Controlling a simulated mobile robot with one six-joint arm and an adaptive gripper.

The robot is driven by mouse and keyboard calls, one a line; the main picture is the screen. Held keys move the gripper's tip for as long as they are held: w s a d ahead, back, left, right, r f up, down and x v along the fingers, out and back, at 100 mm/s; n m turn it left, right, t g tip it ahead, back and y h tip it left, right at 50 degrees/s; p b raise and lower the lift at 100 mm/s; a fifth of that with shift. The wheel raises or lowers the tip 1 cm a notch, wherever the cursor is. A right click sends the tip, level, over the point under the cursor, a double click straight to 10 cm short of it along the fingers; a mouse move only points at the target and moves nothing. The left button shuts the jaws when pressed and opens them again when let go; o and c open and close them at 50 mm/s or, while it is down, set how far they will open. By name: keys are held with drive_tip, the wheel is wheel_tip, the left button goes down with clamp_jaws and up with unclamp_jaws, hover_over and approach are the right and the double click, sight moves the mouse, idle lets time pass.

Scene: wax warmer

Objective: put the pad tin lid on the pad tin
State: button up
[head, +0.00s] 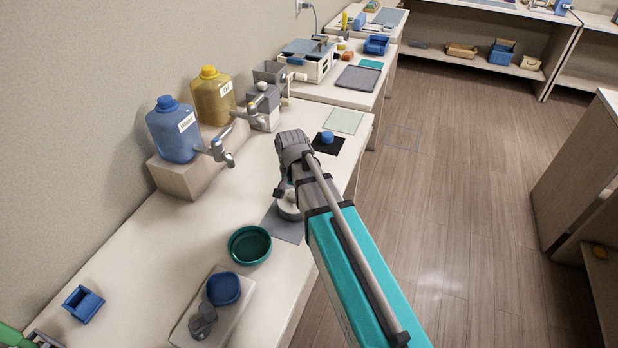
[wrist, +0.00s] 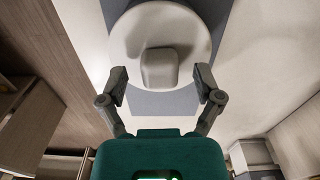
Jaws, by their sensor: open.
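A pale round lid with a block-shaped knob (wrist: 160,68), which I take as the pad tin lid (wrist: 122,45), lies over a grey mat (wrist: 165,104). In the head view the lid (head: 289,211) is partly hidden by my arm. My gripper (wrist: 161,86) is open, one finger on each side of the knob with a gap at both; the depth between them is unclear. In the head view my gripper (head: 284,188) points down over the lid. An open, round teal container (head: 250,246), probably the pad tin, stands nearer on the counter, apart from the mat.
A small blue box (head: 83,303) is at left. Blue (head: 174,133) and yellow (head: 213,98) jugs with taps stand by the wall. Counter left of the teal container is clear.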

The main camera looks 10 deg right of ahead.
drive_tip(key=shift+r, duration=0.25)
drive_tip(key=shift+r+p, duration=3.5)
drive_tip(key=shift+p, duration=0.25)
drive_tip(key=shift+r, duration=0.25)
drive_tip(key=shift+f, duration=0.1)
wheel_tip(320, 180, down, 8)
drive_tip(key=b, duration=0.7)
drive_tip(key=shift+b, duration=0.4)
wheel_tip(320, 180, up, 6)
drive_tip(key=p, duration=0.5)
drive_tip(key=shift+w+f+p, duration=0.1)
drive_tip(key=shift+f+p, duration=0.1)
drive_tip(key=shift+p, duration=0.1)
drive_tip(key=w+d+m, duration=0.1)
drive_tip(key=w+d, duration=0.5)
drive_tip(key=w, duration=0.3)
drive_tip(key=shift+w+f, duration=0.25)
drive_tip(key=shift+w, duration=0.15)
drive_tip(key=s+n, duration=0.7)
drive_tip(key=s, duration=1.3)
drive_tip(key=shift+s+d, duration=0.2)
